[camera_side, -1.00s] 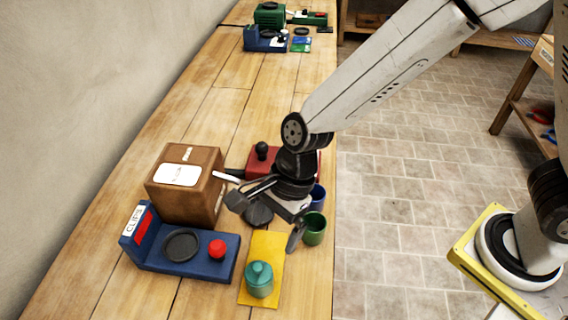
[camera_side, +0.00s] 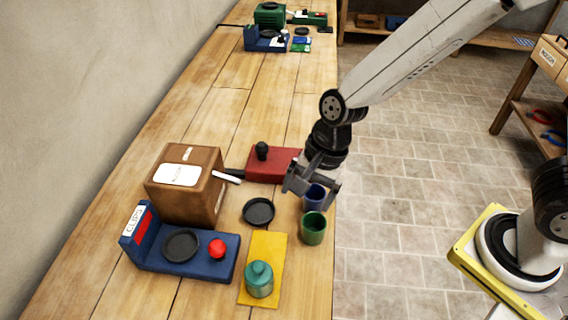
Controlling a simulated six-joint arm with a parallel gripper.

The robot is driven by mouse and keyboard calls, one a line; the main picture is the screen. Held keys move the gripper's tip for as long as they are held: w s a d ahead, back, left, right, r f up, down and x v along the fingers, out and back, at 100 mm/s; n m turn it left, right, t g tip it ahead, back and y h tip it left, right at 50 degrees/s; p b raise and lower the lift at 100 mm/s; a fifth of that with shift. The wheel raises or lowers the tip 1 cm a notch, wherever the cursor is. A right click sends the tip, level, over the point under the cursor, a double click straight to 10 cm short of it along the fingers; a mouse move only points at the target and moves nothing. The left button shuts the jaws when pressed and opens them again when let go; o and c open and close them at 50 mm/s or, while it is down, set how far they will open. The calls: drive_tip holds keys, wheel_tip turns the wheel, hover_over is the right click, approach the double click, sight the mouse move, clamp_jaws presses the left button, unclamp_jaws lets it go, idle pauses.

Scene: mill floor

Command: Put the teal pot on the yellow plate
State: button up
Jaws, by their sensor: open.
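The teal pot (camera_side: 259,281), with a rounded lid and knob, stands upright on the front part of the yellow plate (camera_side: 268,247), a flat rectangular sheet on the bench. My gripper (camera_side: 309,193) is open and empty, above and behind the plate to the right. It is apart from the pot and partly covers the blue cup (camera_side: 314,203).
A green cup (camera_side: 313,229) stands right of the plate, near the bench's right edge. A black dish (camera_side: 258,211) lies behind the plate. A blue device (camera_side: 190,262) with a red button, a cardboard box (camera_side: 187,185) and a red block (camera_side: 270,165) stand nearby.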

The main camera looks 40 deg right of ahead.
drive_tip(key=s+d+n+t+h, duration=0.2)
drive_tip(key=d+n, duration=0.9)
drive_tip(key=d, duration=0.8)
drive_tip(key=shift+s+r+n+h, duration=0.35)
drive_tip(key=shift+r+h, duration=0.1)
drive_tip(key=shift+h, duration=0.15)
